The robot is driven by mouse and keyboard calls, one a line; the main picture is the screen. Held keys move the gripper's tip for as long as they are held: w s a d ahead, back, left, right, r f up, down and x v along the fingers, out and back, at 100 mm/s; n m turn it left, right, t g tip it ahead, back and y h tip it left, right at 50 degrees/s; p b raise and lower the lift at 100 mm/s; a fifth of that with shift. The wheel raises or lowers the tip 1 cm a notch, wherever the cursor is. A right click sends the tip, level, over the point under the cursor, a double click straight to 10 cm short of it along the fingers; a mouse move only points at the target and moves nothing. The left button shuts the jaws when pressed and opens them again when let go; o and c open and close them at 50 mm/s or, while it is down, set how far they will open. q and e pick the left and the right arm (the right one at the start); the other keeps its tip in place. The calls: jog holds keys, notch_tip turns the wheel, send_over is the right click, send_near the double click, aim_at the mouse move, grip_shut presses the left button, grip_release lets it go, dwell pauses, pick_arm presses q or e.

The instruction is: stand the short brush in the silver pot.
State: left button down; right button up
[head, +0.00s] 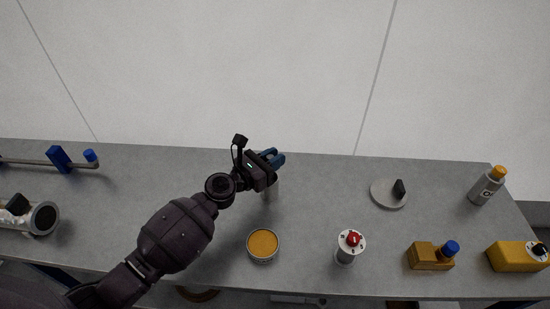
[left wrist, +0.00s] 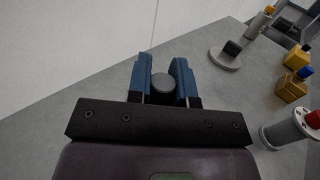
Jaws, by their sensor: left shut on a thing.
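My left gripper (head: 272,160) is shut on a grey cylindrical thing (head: 270,190), which shows below the blue fingers over the middle of the bench. In the left wrist view its round dark grey top (left wrist: 164,84) sits between the two fingers (left wrist: 161,80). I cannot tell whether it is the short brush, as the gripper hides part of it. A short round silver tin with an orange top face (head: 263,244), perhaps the silver pot, stands apart from the gripper, nearer the front edge. My right gripper is not in view.
A silver cylinder with a red knob (head: 349,247) stands right of the tin. A grey disc with a black block (head: 389,194), yellow blocks (head: 430,257) and a grey bottle (head: 486,187) are further right. A pipe with blue fittings (head: 59,160) lies left.

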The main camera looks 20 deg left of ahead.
pick_arm(q)
jog(key=c, duration=1)
grip_release()
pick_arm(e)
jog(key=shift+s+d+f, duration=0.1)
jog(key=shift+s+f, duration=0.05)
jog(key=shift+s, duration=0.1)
pick_arm(q)
jog(key=shift+s+a+f, duration=0.2)
jog(key=shift+s+f, duration=0.05)
jog(key=shift+f, duration=0.05)
jog(key=v, duration=0.6)
jog(key=r+v, duration=0.1)
jog(key=v, duration=0.3)
jog(key=shift+a, duration=0.15)
jog(key=shift+s, duration=0.1)
